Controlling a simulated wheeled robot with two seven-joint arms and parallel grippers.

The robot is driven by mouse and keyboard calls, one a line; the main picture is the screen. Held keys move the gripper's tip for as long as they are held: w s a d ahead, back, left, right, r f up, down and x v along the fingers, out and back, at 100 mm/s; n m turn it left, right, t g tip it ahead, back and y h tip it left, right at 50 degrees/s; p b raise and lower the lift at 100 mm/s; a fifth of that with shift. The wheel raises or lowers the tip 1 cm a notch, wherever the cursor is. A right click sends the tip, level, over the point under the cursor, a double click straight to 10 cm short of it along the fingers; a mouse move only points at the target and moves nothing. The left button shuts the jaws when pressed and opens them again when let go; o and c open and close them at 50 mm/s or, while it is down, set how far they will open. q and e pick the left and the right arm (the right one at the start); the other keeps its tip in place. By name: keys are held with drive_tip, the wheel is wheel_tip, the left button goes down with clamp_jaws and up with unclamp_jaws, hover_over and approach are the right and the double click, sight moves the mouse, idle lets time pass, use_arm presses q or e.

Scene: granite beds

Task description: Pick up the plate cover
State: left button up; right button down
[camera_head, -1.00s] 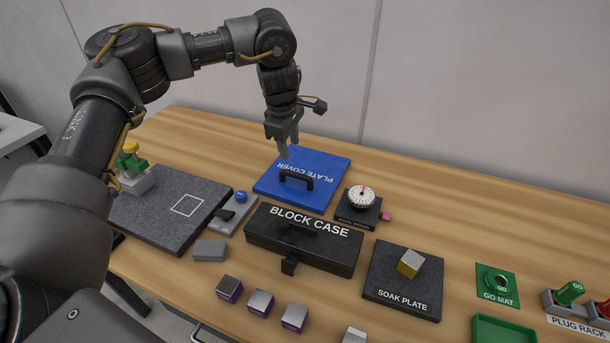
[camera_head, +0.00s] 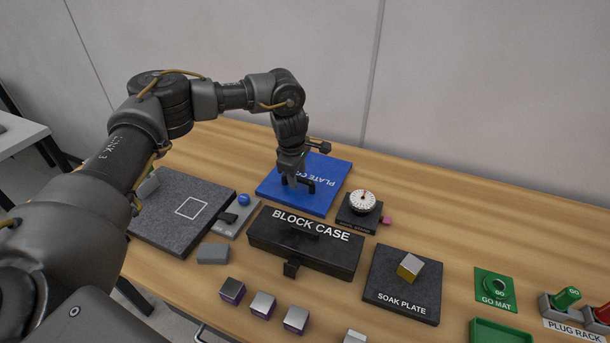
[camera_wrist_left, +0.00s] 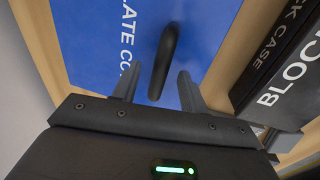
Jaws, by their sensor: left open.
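The plate cover (camera_head: 325,193) is a flat blue square with white lettering and a black arched handle, lying on the wooden table behind the block case. My left gripper (camera_head: 293,182) is over the plate cover at its handle, pointing down, and hides part of the lettering. In the left wrist view the plate cover (camera_wrist_left: 110,45) fills much of the picture. The black handle (camera_wrist_left: 165,60) reaches down between the two open fingers of the left gripper (camera_wrist_left: 157,88), with a gap on each side. My right gripper is not in view.
The black block case (camera_head: 305,240) stands just in front of the plate cover. A grey granite plate (camera_head: 180,208) lies to the left. The soak plate (camera_head: 403,284) with a block is further right. Bare table lies behind.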

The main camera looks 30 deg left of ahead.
use_arm(q)
clamp_jaws()
idle(0.3)
